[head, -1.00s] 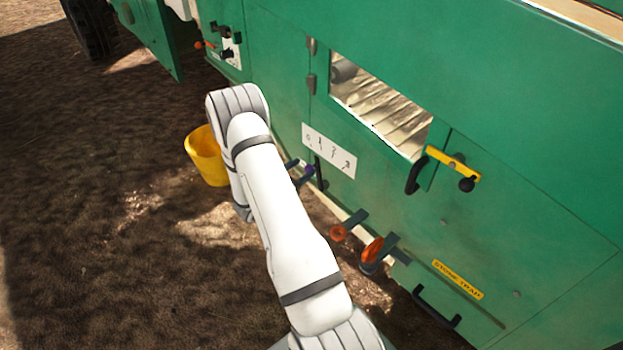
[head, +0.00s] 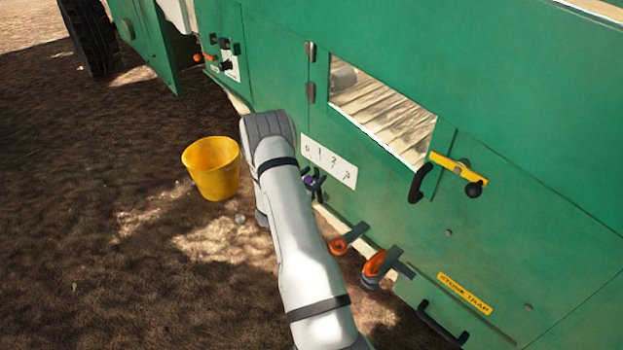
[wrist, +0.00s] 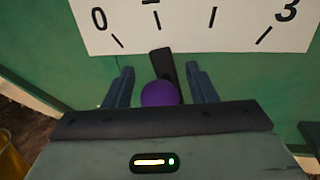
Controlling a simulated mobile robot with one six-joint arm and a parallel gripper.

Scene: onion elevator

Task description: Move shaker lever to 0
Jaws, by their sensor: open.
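The shaker lever (wrist: 166,68) is a dark bar with a purple knob (wrist: 158,93), below a white scale plate (wrist: 190,40) marked 0 to 3. Its upper end points close to the second mark from the left, to the right of the 0 mark. My gripper (wrist: 159,74) is open, with one finger on each side of the lever and a gap on both sides. In the head view the plate (head: 329,162) is on the green panel and the purple knob (head: 309,182) shows beside my wrist; the lever is partly hidden there.
A yellow bucket (head: 212,170) stands on the ground left of my arm. Orange-red knobs on dark levers (head: 374,263) stick out low on the panel.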

